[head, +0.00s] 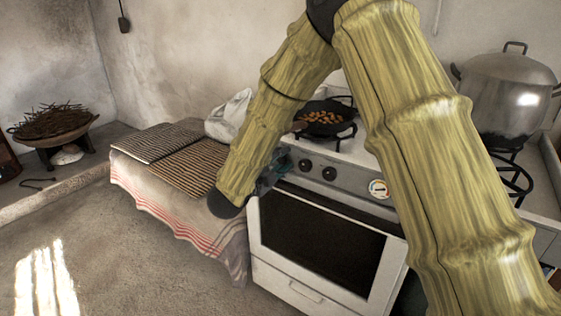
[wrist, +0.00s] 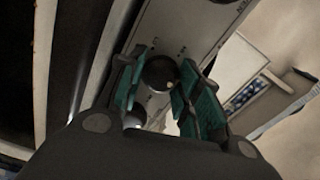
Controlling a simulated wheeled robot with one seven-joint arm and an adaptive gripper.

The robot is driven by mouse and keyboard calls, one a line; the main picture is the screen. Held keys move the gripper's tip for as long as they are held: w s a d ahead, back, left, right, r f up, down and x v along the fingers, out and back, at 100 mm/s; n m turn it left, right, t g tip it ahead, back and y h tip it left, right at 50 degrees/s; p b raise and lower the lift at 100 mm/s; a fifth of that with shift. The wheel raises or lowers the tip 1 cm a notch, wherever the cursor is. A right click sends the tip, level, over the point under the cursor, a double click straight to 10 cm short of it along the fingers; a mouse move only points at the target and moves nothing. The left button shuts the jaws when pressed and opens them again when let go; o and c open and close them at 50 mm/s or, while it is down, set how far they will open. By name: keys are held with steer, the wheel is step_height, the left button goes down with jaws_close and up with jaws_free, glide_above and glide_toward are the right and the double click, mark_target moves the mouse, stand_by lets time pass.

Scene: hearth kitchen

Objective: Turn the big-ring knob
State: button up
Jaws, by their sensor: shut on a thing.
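The white stove (head: 350,182) stands at the centre of the head view, with dark round knobs on its front panel. Two knobs show there, one (head: 304,165) left of the other (head: 329,173). My gripper (head: 272,172) is at the left end of this panel, partly hidden behind my arm. In the wrist view, my gripper's teal fingers (wrist: 162,88) stand on both sides of a dark round knob (wrist: 157,70) and are shut on it. The knob's markings and pointer are not readable, so I cannot tell its turn angle.
A black pan (head: 325,130) with yellow pieces sits on a burner. A large lidded metal pot (head: 505,95) stands at the right. Left of the stove is a cloth-covered bench (head: 175,205) with slatted racks (head: 190,165). The floor (head: 110,260) at front left is clear.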

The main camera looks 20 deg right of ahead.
steer(key=o, duration=1)
steer(key=shift+o, duration=0.2)
steer(key=shift+a, duration=0.1)
steer(key=v, duration=1.2)
